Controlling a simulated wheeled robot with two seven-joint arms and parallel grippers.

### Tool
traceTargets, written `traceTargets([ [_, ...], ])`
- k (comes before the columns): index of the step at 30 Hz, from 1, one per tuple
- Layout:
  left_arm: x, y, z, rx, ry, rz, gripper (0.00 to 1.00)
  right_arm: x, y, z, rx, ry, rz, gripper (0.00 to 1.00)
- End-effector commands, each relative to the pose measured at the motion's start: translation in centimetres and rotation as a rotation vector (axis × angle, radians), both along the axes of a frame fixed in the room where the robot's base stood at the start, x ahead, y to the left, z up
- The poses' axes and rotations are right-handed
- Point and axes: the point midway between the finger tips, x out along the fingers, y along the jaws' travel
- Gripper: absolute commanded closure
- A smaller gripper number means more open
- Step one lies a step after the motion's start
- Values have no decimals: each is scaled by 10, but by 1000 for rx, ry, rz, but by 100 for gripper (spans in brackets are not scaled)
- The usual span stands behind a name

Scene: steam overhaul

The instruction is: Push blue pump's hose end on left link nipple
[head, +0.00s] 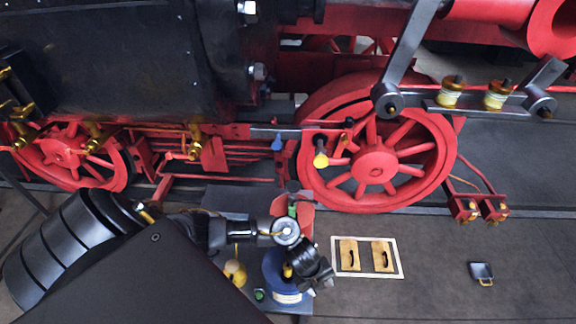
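I cannot make out the hose end. Two red blocks with small brass fittings hang right of the big wheel, the left block (463,208) and the right block (494,208); which fitting is the link nipple is unclear. My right gripper is not in view.
The locomotive's big red wheel (375,160) and rods fill the upper middle. Two oil cups (450,92) sit on the rod above. A white-framed tray (397,257) with two wooden pieces and a small dark box (481,272) lie on the floor. The floor at lower right is mostly clear.

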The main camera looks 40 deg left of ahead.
Motion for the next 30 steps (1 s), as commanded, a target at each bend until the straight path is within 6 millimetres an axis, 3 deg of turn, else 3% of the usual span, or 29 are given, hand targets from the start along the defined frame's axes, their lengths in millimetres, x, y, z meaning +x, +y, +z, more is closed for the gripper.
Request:
traceTargets([
  [1,6,28,17,79,3,-112,53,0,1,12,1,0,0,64],
  [3,4,64,27,171,34,-246,53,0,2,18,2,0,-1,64],
  [6,1,99,37,257,76,-358,53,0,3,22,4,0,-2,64],
  [9,-1,120,44,303,104,-411,53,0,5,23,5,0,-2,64],
  [13,-2,129,46,324,118,-434,53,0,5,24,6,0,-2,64],
  [20,-2,129,41,323,118,-434,53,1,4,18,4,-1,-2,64],
  [30,-2,129,4,322,118,-432,53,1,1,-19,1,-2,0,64],
])
